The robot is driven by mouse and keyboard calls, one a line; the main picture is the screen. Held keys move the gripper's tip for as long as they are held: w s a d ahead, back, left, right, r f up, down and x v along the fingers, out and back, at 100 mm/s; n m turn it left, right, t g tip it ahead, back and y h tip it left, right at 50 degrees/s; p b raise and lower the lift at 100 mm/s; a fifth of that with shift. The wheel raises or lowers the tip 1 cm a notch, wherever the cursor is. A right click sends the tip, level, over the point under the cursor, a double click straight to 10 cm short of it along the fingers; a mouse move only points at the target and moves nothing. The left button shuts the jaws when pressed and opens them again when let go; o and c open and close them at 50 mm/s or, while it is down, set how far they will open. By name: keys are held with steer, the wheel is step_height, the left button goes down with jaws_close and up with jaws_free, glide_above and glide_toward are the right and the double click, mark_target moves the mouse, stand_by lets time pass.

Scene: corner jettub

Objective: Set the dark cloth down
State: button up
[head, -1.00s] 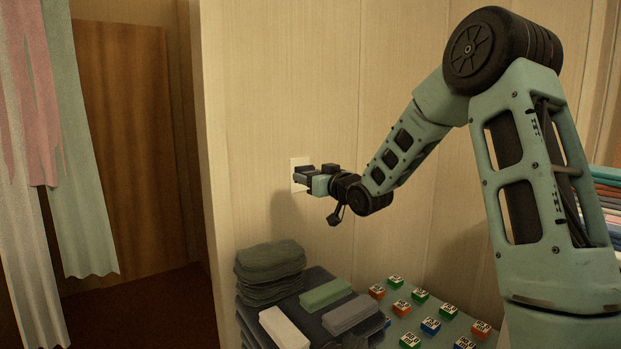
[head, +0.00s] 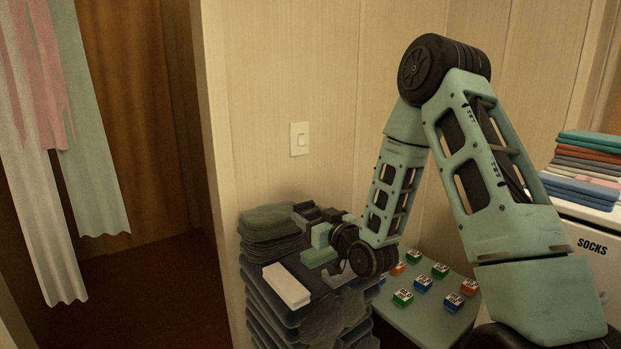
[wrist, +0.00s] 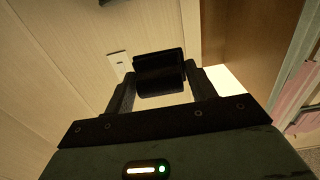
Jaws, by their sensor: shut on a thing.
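My gripper (head: 308,213) is shut on a small dark cloth (wrist: 160,75), which looks folded or rolled between the two fingers in the wrist view. In the head view the gripper is low over the stack of dark folded towels (head: 262,292), just right of a pile of grey-green folded cloths (head: 268,222). The held cloth is hard to tell from the dark fingers there. I cannot tell whether it touches anything below.
A white bar (head: 287,286) and a green bar (head: 318,257) lie on the towels. A green table (head: 427,325) at right bears several small coloured boxes. A wall switch (head: 300,139) is above. Folded towels (head: 585,170) lie on a SOCKS cabinet (head: 590,246).

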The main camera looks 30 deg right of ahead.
steer(key=s+a+f, duration=0.2)
steer(key=s+f, duration=0.2)
steer(key=f, duration=0.4)
steer(key=s+a+f, duration=0.3)
steer(key=s+f, duration=0.2)
steer(key=f, duration=0.3)
steer(key=s+a+f, duration=0.3)
steer(key=s+f, duration=0.1)
steer(key=f, duration=0.4)
steer(key=shift+s+a+f+m, duration=0.15)
steer(key=shift+s+f+m, duration=0.1)
steer(key=shift+f+m, duration=0.1)
